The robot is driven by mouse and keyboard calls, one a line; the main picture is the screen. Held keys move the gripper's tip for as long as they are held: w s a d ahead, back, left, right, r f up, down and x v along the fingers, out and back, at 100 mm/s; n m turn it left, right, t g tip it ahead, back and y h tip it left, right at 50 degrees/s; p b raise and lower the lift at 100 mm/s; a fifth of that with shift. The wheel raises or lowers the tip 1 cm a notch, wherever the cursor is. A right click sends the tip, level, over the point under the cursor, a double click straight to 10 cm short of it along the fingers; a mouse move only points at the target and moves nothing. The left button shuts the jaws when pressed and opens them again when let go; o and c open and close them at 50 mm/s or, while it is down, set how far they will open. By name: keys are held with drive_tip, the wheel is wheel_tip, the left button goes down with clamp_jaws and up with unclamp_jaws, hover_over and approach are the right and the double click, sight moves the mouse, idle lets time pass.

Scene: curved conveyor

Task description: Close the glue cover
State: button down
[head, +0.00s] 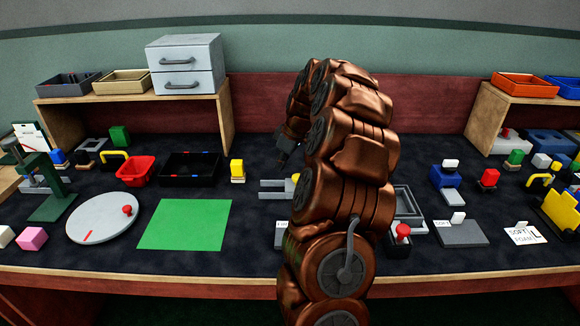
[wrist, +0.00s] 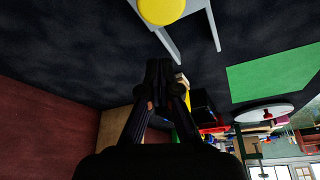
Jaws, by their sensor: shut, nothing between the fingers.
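I cannot tell for sure which thing is the glue cover. My gripper (head: 284,152) hangs over the middle of the table, left of my copper arm in the head view. In the wrist view my gripper's dark fingers (wrist: 159,66) meet at the tips and hold nothing. Close ahead of them is a grey forked bracket (wrist: 196,16) with a round yellow part (wrist: 161,9) on it. The same bracket (head: 272,188) shows in the head view, with its yellow part (head: 295,178) partly hidden by my arm. The fingers appear apart from it.
A green mat (head: 185,224), a round white plate (head: 103,218), a black tray (head: 190,168) and a red bin (head: 136,170) lie to the left. A grey drawer unit (head: 186,66) stands on the left shelf. Several small blocks and fixtures crowd the right. My arm hides the table's middle.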

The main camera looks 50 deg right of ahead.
sight(290, 182)
drive_tip(key=a+v, duration=0.1)
drive_tip(key=v, duration=0.9)
drive_tip(key=shift+d, duration=0.45)
drive_tip(key=s+a+f+g+y, duration=0.1)
drive_tip(key=s+a+g, duration=0.15)
drive_tip(key=a, duration=1.05)
drive_tip(key=s+a+g, duration=0.1)
drive_tip(key=s+a, duration=0.2)
drive_tip(key=a, duration=1)
drive_tip(key=s+a+f+m+g+h, duration=0.1)
drive_tip(key=s+a+f, duration=0.25)
drive_tip(key=s, duration=0.55)
drive_tip(key=s+a+f+m+g+h, duration=0.15)
drive_tip(key=s+a, duration=0.25)
drive_tip(key=s, duration=0.4)
drive_tip(key=s+a+f+m+g, duration=0.1)
drive_tip(key=s+a+f, duration=0.3)
drive_tip(key=s, duration=0.5)
wheel_tip(290, 182, up, 17)
drive_tip(key=w+t+p, duration=0.1)
drive_tip(key=p, duration=1.4)
drive_tip(key=shift+w, duration=0.35)
